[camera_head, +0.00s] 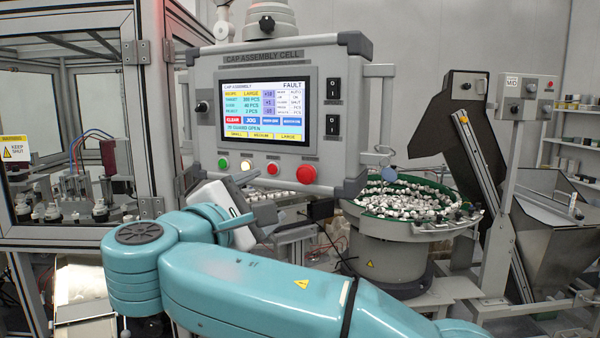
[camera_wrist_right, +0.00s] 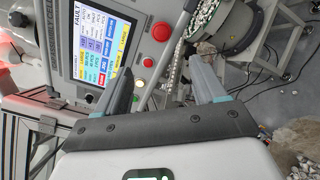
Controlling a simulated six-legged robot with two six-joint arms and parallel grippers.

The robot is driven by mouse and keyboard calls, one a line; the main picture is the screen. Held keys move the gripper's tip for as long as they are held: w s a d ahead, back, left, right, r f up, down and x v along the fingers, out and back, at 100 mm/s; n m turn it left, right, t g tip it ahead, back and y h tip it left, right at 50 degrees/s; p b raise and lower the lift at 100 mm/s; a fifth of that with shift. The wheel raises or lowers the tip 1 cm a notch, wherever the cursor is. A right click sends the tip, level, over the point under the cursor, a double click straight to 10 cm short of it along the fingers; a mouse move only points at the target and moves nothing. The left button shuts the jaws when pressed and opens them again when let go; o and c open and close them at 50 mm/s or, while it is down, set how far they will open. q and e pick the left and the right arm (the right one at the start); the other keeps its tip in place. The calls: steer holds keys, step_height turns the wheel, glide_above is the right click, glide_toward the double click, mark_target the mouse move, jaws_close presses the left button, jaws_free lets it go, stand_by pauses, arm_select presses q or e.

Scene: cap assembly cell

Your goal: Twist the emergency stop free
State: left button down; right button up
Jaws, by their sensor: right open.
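The emergency stop (camera_head: 306,174) is a large red mushroom button at the lower right of the grey control panel's front. In the right wrist view, the emergency stop (camera_wrist_right: 161,31) lies ahead of the finger gap, near the top. My right gripper (camera_head: 264,207) is below the panel's button row, to the left of and below the stop, partly hidden behind its own white wrist. In the right wrist view, the right gripper (camera_wrist_right: 160,68) has its two grey fingers spread with nothing between them. It is apart from the stop. My left gripper is not in view.
The control panel (camera_head: 200,140) has a screen (camera_head: 263,110) reading FAULT, and green, white and small red buttons beside the stop. A glass guarded machine (camera_head: 100,190) stands left. A bowl feeder (camera_head: 385,230) with white caps stands right of the panel, near my arm.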

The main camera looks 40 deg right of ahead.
mark_target(303, 176)
steer(key=p+x, duration=0.4)
steer(key=x, duration=1.1)
steer(key=shift+d+f, duration=0.1)
steer(key=shift+d, duration=0.1)
steer(key=shift+w, duration=0.1)
